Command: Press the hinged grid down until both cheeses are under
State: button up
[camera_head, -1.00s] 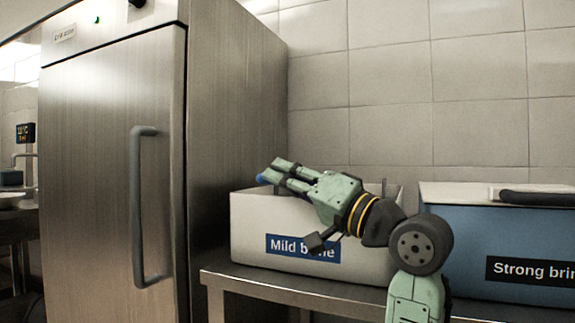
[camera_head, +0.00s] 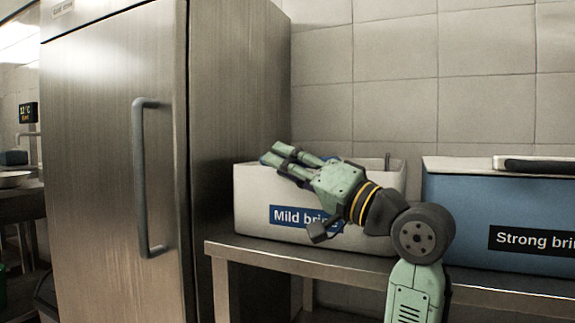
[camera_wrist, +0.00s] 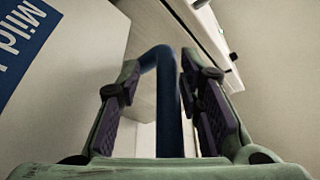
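The white basin (camera_head: 250,205) labelled "Mild brine" stands on a steel table. My gripper (camera_head: 270,156) is in front of it near its rim, tips pointing left and slightly up. In the wrist view, my gripper (camera_wrist: 165,105) has its two dark-padded fingers apart. A blue bent bar (camera_wrist: 169,110), like a handle, shows between them, with a gap at the left pad. A little blue (camera_head: 330,158) shows behind the gripper in the head view; I cannot tell if it is the same part. The grid and both cheeses are not in view; the basin's inside is hidden.
A blue basin (camera_head: 455,215) labelled "Strong brine" stands to the right, with a dark bar (camera_head: 540,166) on top. A tall steel fridge (camera_head: 90,180) with a vertical handle is close on the left. The tiled wall is behind. The table's front edge (camera_head: 330,267) is below the arm.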

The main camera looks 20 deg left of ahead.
jog(key=shift+d+r, duration=0.1)
jog(key=shift+d, duration=0.05)
jog(key=shift+s+d, duration=0.1)
jog(key=shift+d, duration=0.25)
jog(key=v, duration=1.1)
jog(key=shift+f, duration=0.2)
